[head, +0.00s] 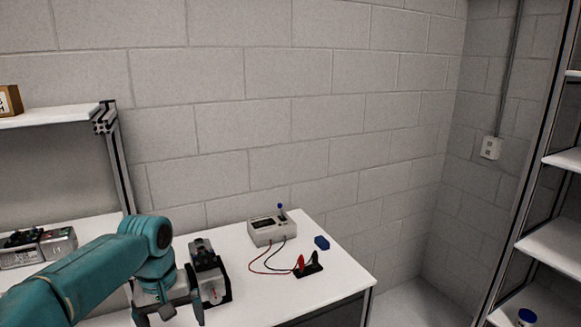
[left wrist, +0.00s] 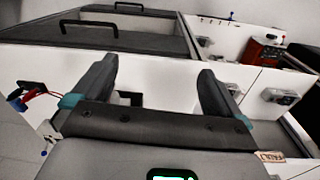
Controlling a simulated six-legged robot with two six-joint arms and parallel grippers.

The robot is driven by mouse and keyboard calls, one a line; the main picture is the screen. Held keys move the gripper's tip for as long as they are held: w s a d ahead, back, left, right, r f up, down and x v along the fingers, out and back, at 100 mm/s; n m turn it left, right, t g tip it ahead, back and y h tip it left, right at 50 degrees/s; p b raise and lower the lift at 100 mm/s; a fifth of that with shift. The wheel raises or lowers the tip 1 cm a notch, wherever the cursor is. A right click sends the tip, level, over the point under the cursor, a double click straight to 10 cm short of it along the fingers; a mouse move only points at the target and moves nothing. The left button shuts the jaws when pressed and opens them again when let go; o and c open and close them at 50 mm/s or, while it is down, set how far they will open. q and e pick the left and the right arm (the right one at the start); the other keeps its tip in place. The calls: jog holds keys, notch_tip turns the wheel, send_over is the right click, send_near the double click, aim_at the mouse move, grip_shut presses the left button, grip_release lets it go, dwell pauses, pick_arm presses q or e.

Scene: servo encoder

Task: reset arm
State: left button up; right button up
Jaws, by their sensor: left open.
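My teal left arm (head: 90,270) reaches in from the left of the head view and bends down at the wrist. My left gripper (head: 168,312) is low in that view, beside a grey and black device (head: 207,270) on the white table (head: 310,285). I cannot tell from this view whether they touch. In the left wrist view the two dark fingers of the left gripper (left wrist: 156,72) stand wide apart with nothing held between them. My right gripper is in neither view.
A meter box (head: 268,228) with a blue-tipped lever has red and black leads to clips on a dark block (head: 308,267). A blue block (head: 321,242) lies nearby. A shelf frame (head: 118,160) stands left, and a rack (head: 530,190) right. The table's front right is clear.

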pick_arm(q)
jog(key=s+d+f+m+h, duration=0.1)
jog(key=s+d+f, duration=0.15)
jog(key=f, duration=0.55)
jog(key=s+d+f+m+h, duration=0.1)
jog(key=s+d+f, duration=0.15)
jog(key=f, duration=0.65)
jog(key=s+d+f, duration=0.2)
jog(key=d+f, duration=0.1)
jog(key=f, duration=0.5)
jog(key=s+d+f, duration=0.1)
jog(key=s+f, duration=0.2)
jog(key=s, duration=0.3)
jog(key=s+d+f+h, duration=0.1)
jog(key=s+f, duration=0.2)
jog(key=s, duration=0.3)
jog(key=s+d+f, duration=0.1)
jog(key=s+f, duration=0.2)
jog(key=s, duration=0.3)
jog(key=shift+s+d+f, duration=0.15)
jog(key=shift+s, duration=0.15)
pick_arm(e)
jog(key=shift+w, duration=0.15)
pick_arm(q)
jog(key=shift+w, duration=0.1)
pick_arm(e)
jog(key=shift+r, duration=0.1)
